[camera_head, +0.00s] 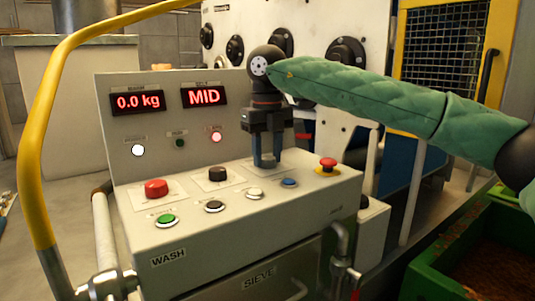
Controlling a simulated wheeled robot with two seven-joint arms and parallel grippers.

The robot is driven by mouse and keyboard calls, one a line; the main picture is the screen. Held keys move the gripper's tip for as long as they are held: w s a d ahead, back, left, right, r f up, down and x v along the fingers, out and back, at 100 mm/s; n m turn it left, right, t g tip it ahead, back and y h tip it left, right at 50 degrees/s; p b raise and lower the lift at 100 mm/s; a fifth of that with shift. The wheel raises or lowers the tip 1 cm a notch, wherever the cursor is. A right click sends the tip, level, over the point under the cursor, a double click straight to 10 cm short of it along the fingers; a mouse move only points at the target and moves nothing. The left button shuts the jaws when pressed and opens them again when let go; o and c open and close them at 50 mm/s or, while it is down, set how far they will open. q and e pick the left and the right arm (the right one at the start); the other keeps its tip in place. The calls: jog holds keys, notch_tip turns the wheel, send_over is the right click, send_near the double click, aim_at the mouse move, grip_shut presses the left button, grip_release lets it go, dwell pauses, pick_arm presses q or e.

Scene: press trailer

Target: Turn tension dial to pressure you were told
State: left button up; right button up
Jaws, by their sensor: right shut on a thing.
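The grey control console (245,226) stands in front of me, with WASH and SIEVE lettered on its front. My right gripper (267,163) points straight down onto the console top, at the right end of the back row of controls. It is shut on the tension dial, which its fingers hide almost wholly. My left gripper is not in view.
A red knob (156,188) and a black knob (217,173) stand left of the gripper. Green, black, white and blue buttons line the front. A red mushroom button (328,164) is close on the right. A yellow rail (55,80) curves along the left.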

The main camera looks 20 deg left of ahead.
aim_at(267, 157)
jog(key=shift+r, duration=0.15)
jog(key=o, duration=1)
jog(key=shift+w+r, duration=0.1)
jog(key=shift+r, duration=0.35)
notch_tip(267, 157, up, 6)
jog(key=shift+f+p, duration=0.1)
jog(key=shift+p, duration=0.2)
jog(key=shift+r, duration=0.45)
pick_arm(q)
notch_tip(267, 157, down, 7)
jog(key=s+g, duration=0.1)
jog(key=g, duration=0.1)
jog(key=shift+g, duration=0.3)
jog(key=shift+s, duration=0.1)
